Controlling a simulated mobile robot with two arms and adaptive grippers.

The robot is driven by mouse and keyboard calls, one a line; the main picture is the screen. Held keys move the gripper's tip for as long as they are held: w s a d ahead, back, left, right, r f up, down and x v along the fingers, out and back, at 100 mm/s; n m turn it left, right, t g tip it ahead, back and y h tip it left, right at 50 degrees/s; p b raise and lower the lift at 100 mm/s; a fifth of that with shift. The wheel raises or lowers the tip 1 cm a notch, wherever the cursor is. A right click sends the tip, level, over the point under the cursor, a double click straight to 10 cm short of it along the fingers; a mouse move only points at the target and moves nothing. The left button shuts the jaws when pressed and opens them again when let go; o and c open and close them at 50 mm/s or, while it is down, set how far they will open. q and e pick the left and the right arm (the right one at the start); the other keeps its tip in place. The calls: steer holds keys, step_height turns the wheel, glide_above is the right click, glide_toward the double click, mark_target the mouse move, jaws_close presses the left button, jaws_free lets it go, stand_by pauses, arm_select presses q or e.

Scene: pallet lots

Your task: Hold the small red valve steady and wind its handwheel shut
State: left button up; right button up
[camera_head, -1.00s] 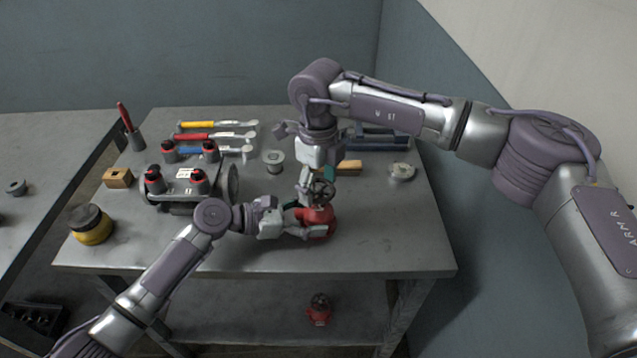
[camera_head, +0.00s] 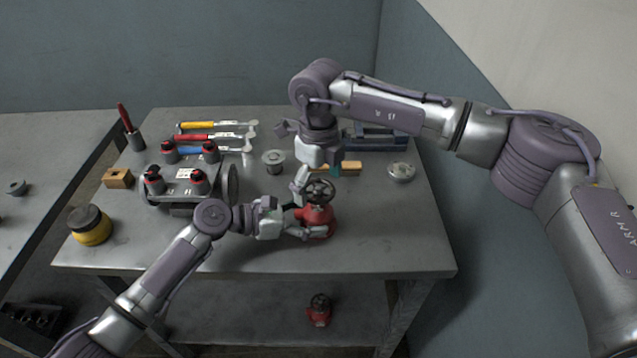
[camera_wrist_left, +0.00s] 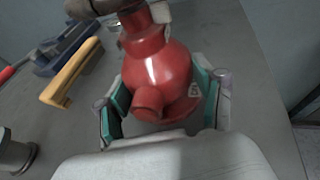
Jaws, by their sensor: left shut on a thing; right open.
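The small red valve (camera_head: 326,220) stands upright near the front of the grey workbench, with a dark handwheel (camera_head: 320,192) on top. In the left wrist view its round red body (camera_wrist_left: 158,75) fills the middle, with a side outlet facing the camera. My left gripper (camera_head: 308,222) is shut on the valve body, with a teal-padded finger on each side. My right gripper (camera_head: 318,174) is open and empty, just above and behind the handwheel, with its fingers apart. The handwheel's underside is hidden in the head view.
Left of the valve is a grey fixture (camera_head: 185,190) with red-topped parts. A yellow jar (camera_head: 90,226) stands at the front left. Wrenches (camera_head: 217,137) lie at the back. A second red valve (camera_head: 319,311) is on the lower shelf. The front right bench top is clear.

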mark_target(318, 189)
arm_select(q)
steer(key=shift+s+f, duration=0.1)
steer(key=shift+f, duration=0.15)
arm_select(e)
step_height(318, 189, up, 12)
stand_by(0.4)
arm_select(q)
steer(key=o, duration=0.7)
steer(key=shift+o, duration=1.2)
steer(key=shift+r, duration=0.15)
steer(key=shift+a, duration=0.1)
